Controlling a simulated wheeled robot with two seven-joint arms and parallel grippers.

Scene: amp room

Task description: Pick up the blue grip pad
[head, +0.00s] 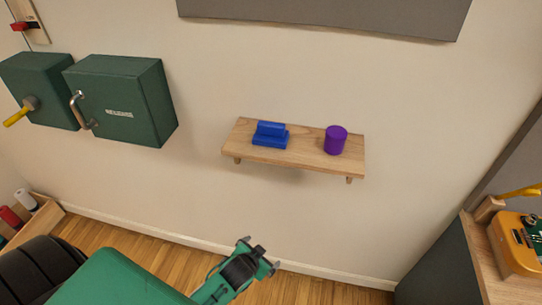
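The blue grip pad (270,140) sits on the left part of a small wooden wall shelf (302,151). It has a flat base with a raised block on top, and nothing touches it. My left gripper (267,257) is low in the picture, below the shelf and well apart from the pad. Its two fingers look spread, with nothing visible between them. My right gripper is not in the picture.
A purple cylinder (336,140) stands on the shelf to the right of the pad. A green box marked "RELEASE" (125,100) with a metal handle is on the wall at left. A cabinet (440,265) stands at lower right. The wall below the shelf is clear.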

